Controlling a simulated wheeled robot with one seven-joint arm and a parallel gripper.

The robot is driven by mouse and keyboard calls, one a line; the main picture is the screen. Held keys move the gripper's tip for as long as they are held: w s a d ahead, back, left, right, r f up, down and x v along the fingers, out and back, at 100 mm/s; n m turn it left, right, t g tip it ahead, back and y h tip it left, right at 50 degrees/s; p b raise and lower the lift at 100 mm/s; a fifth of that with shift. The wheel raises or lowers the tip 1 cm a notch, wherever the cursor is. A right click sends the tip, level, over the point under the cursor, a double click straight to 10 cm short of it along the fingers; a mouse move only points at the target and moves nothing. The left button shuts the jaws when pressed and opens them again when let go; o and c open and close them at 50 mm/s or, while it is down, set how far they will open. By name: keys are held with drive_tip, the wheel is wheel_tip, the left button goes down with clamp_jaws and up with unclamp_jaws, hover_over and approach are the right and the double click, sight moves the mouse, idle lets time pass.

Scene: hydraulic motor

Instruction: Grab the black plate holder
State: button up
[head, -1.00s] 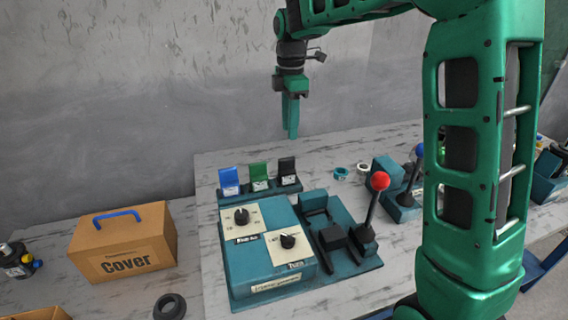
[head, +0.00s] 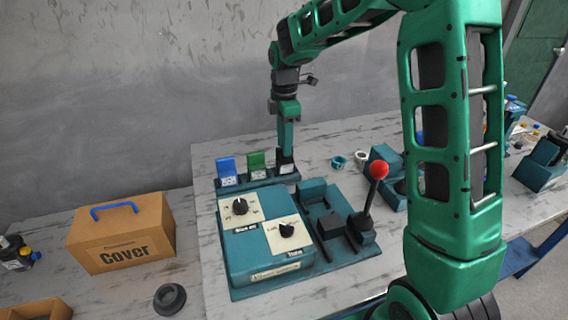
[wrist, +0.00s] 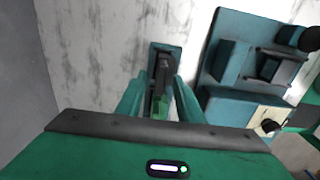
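The black plate holder (head: 287,168) stands at the right end of a teal rack (head: 259,182), with its upper part hidden behind my gripper in the head view. My gripper (head: 286,148) points straight down over it. In the wrist view the holder (wrist: 164,66) shows between the two green fingers of my gripper (wrist: 158,84). The fingers are spread, with a gap on each side of the holder. A green holder (head: 257,161) and a blue holder (head: 227,167) stand to its left on the rack, each with a white label.
A teal control box (head: 262,240) with two knobs stands in front of the rack. Beside it a lever with a red knob (head: 379,169) rises to the right. A cardboard cover box (head: 122,235) and a dark ring (head: 170,298) lie left.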

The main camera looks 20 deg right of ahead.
drive_tip(key=shift+f, duration=0.35)
drive_tip(key=shift+c, duration=0.7)
clamp_jaws()
drive_tip(key=shift+r, duration=0.1)
